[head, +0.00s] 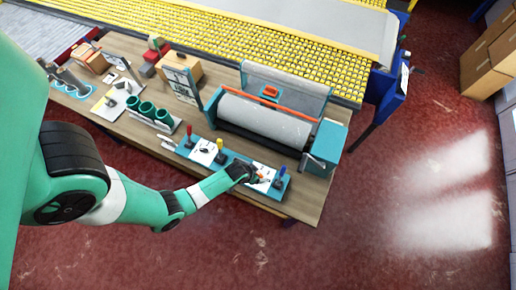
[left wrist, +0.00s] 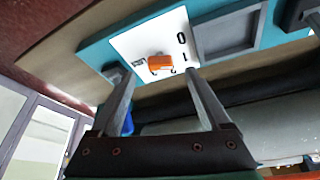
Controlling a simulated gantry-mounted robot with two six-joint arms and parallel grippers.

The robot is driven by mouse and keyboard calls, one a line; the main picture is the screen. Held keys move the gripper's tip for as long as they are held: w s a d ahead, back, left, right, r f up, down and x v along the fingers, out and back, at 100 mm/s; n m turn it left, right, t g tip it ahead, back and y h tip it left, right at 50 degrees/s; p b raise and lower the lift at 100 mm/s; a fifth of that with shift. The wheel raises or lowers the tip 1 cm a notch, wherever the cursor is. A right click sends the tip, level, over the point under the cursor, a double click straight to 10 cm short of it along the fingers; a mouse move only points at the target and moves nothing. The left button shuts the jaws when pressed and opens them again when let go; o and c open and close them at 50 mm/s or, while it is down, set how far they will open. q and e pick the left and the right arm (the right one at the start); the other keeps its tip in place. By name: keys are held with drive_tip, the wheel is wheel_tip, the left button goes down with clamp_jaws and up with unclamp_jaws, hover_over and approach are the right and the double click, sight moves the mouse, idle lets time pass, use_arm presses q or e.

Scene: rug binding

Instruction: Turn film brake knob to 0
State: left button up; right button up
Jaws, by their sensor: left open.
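The film brake knob is an orange knob (left wrist: 160,65) on a white dial plate (left wrist: 137,43) set in a teal panel. In the head view the left gripper (head: 256,178) is over the right part of the teal panel (head: 236,157) and partly hides the dial. My right gripper is not in view.
The panel also carries a red lever (head: 188,138), a yellow lever (head: 220,148) and a blue lever (head: 281,173) close by the gripper. A large grey roll (head: 265,118) stands behind it. Green rings (head: 147,109) sit left on the wooden table (head: 299,204).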

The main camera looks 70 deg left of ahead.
sight(259, 175)
use_arm(q)
drive_tip(key=b+x, duration=0.1)
drive_tip(key=x, duration=0.3)
drive_tip(key=shift+w+a+f, duration=0.15)
drive_tip(key=shift+f, duration=0.1)
drive_tip(key=shift+c, duration=0.3)
clamp_jaws()
